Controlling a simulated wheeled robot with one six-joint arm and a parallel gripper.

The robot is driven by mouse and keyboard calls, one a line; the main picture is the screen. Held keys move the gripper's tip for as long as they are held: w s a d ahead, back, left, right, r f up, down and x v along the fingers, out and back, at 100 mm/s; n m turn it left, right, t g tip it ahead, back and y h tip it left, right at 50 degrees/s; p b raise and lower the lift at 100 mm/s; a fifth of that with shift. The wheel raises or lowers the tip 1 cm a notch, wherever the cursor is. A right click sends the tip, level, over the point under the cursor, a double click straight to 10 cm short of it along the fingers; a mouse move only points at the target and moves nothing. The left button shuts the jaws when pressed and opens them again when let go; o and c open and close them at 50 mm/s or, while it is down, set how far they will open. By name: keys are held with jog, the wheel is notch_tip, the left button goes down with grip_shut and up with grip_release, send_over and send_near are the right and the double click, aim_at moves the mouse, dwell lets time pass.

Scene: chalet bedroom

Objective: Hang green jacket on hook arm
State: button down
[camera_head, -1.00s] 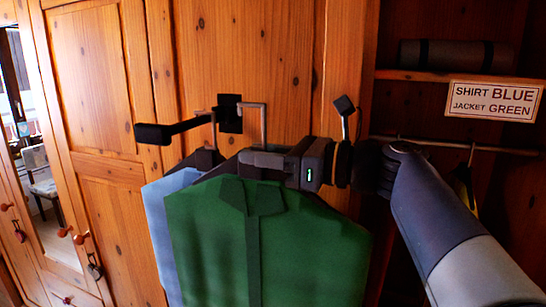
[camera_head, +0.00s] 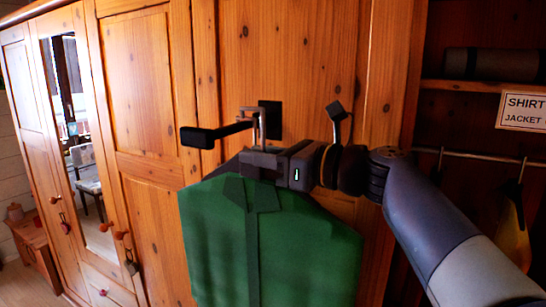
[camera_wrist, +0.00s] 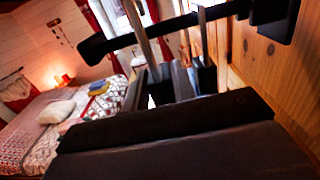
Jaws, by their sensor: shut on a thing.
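The green jacket (camera_head: 310,240) hangs upright from a dark hanger in front of the wardrobe in the head view. My gripper (camera_head: 250,163) is shut on the hanger just above its collar. The black hook arm (camera_head: 215,134) juts left from a wall plate (camera_head: 270,120) on the wardrobe. The hanger's metal hook (camera_head: 250,110) overlaps the hook arm's inner part; I cannot tell whether it rests on it. In the wrist view the black hook arm (camera_wrist: 150,36) crosses the top, with metal hanger stems (camera_wrist: 146,40) by it. The blue shirt is hidden behind the jacket in the head view.
A sign (camera_head: 525,112), partly cut off, is fixed to the open closet shelf (camera_head: 470,87) at right. A rail (camera_head: 475,155) below holds a yellow item (camera_head: 513,225). A bed (camera_wrist: 50,115) shows in the wrist view.

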aim_at(238, 172)
jog(key=shift+x, duration=2.55)
jog(key=shift+f+b, duration=0.85)
jog(key=shift+f, duration=0.25)
jog(key=c, duration=1.1)
grip_release()
jog(key=shift+s+f, duration=0.1)
jog(key=b+v, duration=0.2)
jog(key=v, duration=0.8)
jog(key=shift+s+d, duration=0.1)
jog(key=shift+d, duration=0.25)
jog(key=shift+a, duration=0.15)
